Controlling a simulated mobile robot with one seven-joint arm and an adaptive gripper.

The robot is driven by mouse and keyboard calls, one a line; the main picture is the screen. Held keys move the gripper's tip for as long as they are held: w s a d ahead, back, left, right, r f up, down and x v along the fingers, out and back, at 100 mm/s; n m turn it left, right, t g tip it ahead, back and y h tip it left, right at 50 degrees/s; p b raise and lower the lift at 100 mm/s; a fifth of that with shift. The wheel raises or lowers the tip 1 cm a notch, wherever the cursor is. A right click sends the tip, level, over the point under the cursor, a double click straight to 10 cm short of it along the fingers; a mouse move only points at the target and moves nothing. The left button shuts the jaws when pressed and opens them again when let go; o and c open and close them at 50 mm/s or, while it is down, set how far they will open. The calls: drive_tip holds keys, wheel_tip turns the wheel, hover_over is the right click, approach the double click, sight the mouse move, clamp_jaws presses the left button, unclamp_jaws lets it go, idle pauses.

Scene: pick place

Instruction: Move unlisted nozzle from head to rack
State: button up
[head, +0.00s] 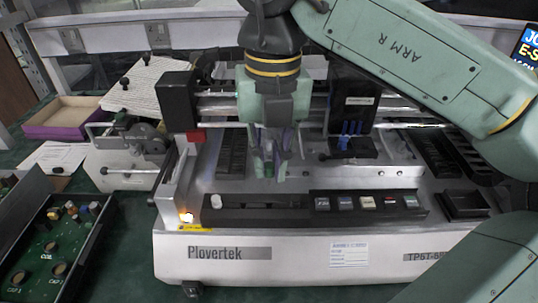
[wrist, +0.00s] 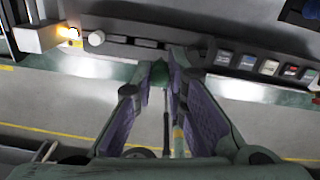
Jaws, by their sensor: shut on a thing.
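My gripper (head: 269,168) points down over the machine's deck, left of the nozzle head. In the wrist view my gripper (wrist: 168,68) has its purple-padded fingers close together. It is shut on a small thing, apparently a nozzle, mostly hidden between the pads. The dark head (head: 350,110) holds blue nozzles (head: 348,138) side by side, right of my gripper. A long black rack-like strip (head: 262,206) runs along the machine's front, below my gripper. A white knob (head: 216,201) stands at its left end; it also shows in the wrist view (wrist: 97,38). The label's text (head: 349,254) is unreadable.
Labelled coloured buttons (head: 366,202) line the front strip's right part. Dark feeder trays (head: 232,150) flank the deck. A parts tray (head: 50,250) and purple box (head: 62,118) stand left of the machine.

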drive_tip(key=shift+f+b, duration=2.5)
drive_tip(key=shift+f, duration=0.95)
drive_tip(key=shift+f, duration=0.1)
drive_tip(key=o, duration=0.8)
drive_tip(key=shift+c, duration=0.4)
drive_tip(key=shift+c, duration=1.3)
